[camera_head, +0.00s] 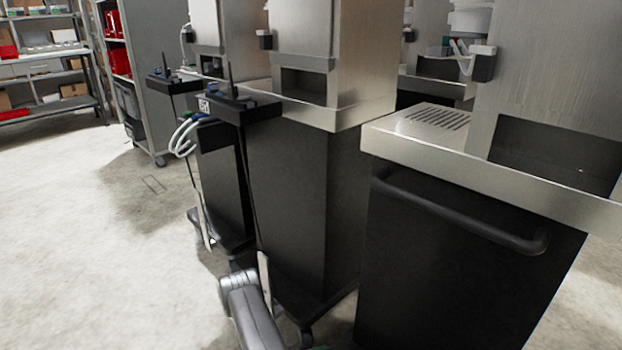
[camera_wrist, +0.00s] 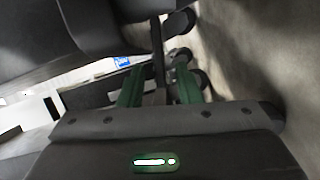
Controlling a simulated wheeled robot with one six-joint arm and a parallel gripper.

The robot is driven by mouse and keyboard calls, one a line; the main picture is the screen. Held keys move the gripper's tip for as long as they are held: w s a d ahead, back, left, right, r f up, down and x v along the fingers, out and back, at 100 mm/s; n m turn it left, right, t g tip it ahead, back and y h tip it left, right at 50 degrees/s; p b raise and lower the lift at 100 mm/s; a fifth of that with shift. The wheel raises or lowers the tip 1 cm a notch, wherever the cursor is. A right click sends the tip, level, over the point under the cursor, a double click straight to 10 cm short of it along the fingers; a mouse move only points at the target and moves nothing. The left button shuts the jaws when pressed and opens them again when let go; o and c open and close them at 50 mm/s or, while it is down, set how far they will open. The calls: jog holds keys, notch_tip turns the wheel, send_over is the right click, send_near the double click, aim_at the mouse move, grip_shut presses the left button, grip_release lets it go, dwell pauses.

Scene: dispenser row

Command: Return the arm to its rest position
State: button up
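My arm (camera_head: 248,310) shows at the bottom of the head view as a grey link, low in front of the dark dispenser cabinets. My gripper (camera_wrist: 159,76) shows in the wrist view as two green fingers standing apart. Nothing appears held between them; a dark post and base parts lie in the background behind the gap. I cannot make out the fingers in the head view.
A steel-topped dispenser cabinet (camera_head: 455,270) with a black handle (camera_head: 455,212) stands close at right. Another dispenser cabinet (camera_head: 300,190) and small black shelves (camera_head: 240,108) stand left of it. Storage racks (camera_head: 45,75) stand far back left. The concrete floor (camera_head: 80,240) at left is clear.

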jog(key=p+v, duration=0.2)
jog(key=v, duration=1)
jog(key=b+x, duration=0.3)
jog(key=x, duration=1.1)
jog(key=shift+w+d+f, duration=0.1)
jog(key=shift+d+f, duration=0.1)
jog(key=shift+d, duration=0.1)
jog(key=shift+a+f+n+h+b, duration=0.15)
jog(key=shift+f+n+h+b, duration=0.2)
jog(key=shift+n+b, duration=0.25)
jog(key=shift+n, duration=0.4)
